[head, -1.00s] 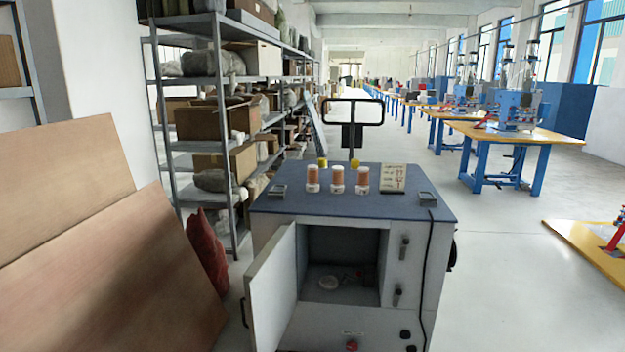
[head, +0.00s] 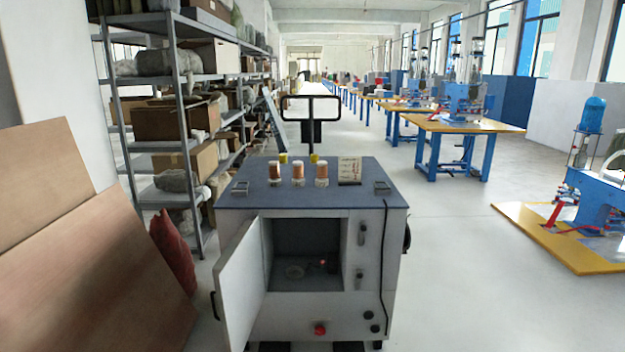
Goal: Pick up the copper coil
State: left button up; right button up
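Three small copper-coloured coils with pale ends stand upright in a row on the blue top of a grey cabinet cart (head: 240,195). They are the left copper coil (head: 274,172), the middle copper coil (head: 298,172) and the right copper coil (head: 322,172). The cart's front door (head: 238,285) hangs open to the left. Small items, too dim to name, lie on the floor of its compartment. Neither of my grippers shows in the head view.
A card (head: 350,169) and two yellow pieces are on the cart top, with a black handle (head: 311,108) behind. Shelving (head: 185,120) and leaning brown boards (head: 75,250) stand left. Blue-legged tables (head: 460,127) line the right. Grey floor (head: 450,290) is clear right of the cart.

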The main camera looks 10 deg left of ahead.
aim_at(275, 181)
jog(key=z, duration=3.85)
jog(key=i, duration=0.1)
jog(key=u, duration=3.4)
jog(key=i, duration=1.9)
jog(key=u, duration=1.75)
jog(key=i, duration=0.75)
jog(key=u, duration=0.7)
